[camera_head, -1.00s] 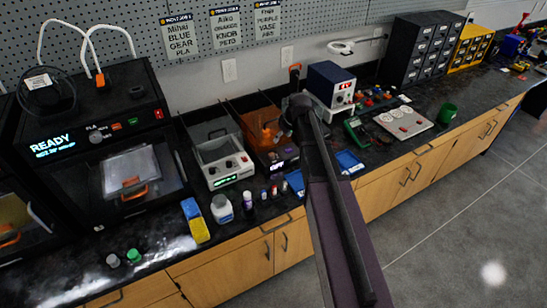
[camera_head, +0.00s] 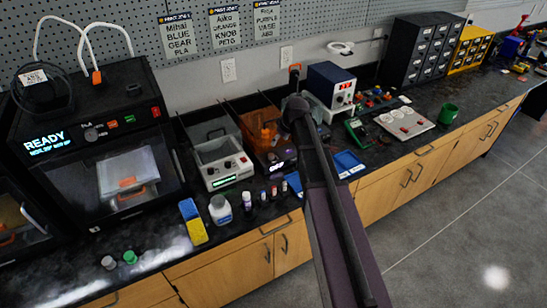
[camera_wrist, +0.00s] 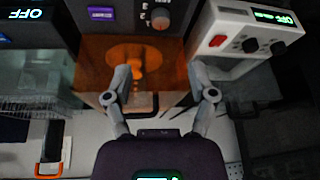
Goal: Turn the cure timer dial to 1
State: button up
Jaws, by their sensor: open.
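The cure timer dial (camera_wrist: 160,19) is a round knob at the top of the wrist view, on a dark panel with small numerals on its left. I cannot tell which numeral it points to. A purple display (camera_wrist: 102,13) sits left of it. Below the dial is the cure station's translucent orange cover (camera_wrist: 132,65), also seen in the head view (camera_head: 258,122). My gripper (camera_wrist: 160,72) is open and empty. Its fingers are spread over the orange cover, apart from the dial. In the head view my arm hides part of this area.
A white machine with black knobs (camera_wrist: 234,44) stands right of the dial in the wrist view. In the head view, a 3D printer (camera_head: 90,130) is at the left. Bottles (camera_head: 220,209) and a blue tray (camera_head: 347,163) lie along the counter's front.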

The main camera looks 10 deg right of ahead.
aim_at(272, 155)
jog(key=shift+b+x, duration=4.8)
jog(key=shift+x, duration=0.7)
jog(key=shift+s, duration=0.1)
